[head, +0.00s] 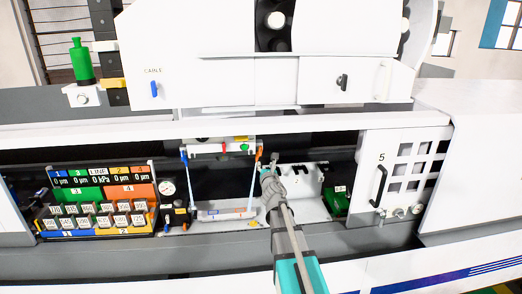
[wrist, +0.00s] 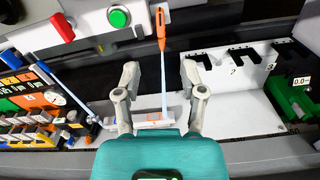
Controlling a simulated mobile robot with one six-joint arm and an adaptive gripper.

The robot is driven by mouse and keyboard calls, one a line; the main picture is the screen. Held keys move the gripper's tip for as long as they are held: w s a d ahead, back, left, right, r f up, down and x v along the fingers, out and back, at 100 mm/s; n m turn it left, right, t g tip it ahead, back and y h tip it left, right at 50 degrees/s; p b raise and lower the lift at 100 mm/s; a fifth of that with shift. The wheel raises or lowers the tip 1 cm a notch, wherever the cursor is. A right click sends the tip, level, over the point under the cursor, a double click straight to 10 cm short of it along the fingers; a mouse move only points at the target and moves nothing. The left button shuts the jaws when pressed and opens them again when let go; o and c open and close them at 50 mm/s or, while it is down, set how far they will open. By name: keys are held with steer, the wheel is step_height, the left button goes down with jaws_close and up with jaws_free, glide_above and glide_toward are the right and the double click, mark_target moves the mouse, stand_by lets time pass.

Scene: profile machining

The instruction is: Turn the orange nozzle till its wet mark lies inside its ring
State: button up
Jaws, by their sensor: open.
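The orange nozzle (head: 260,151) hangs at the right end of a white bar; it also shows in the wrist view (wrist: 161,30), ahead of my gripper. A pale blue jet (wrist: 164,85) runs down from it to a white strip (wrist: 150,125) with small orange markings. The wet mark and its ring are too small to tell apart. My gripper (wrist: 160,70) is open and empty, its fingers on either side of the jet and apart from the nozzle. In the head view my gripper (head: 268,176) is just below and right of the nozzle.
A blue nozzle (head: 183,153) with its own jet is at the bar's left end. A red knob (wrist: 62,27) and a green button (wrist: 118,16) are on the bar. A white slotted rack (wrist: 235,90) stands right of my gripper. A display panel (head: 103,192) is left.

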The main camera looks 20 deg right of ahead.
mark_target(261, 150)
steer(key=shift+w, duration=0.1)
steer(key=x, duration=1.3)
steer(key=shift+w+d, duration=0.15)
steer(key=shift+w, duration=0.15)
steer(key=shift+c, duration=0.3)
jaws_close()
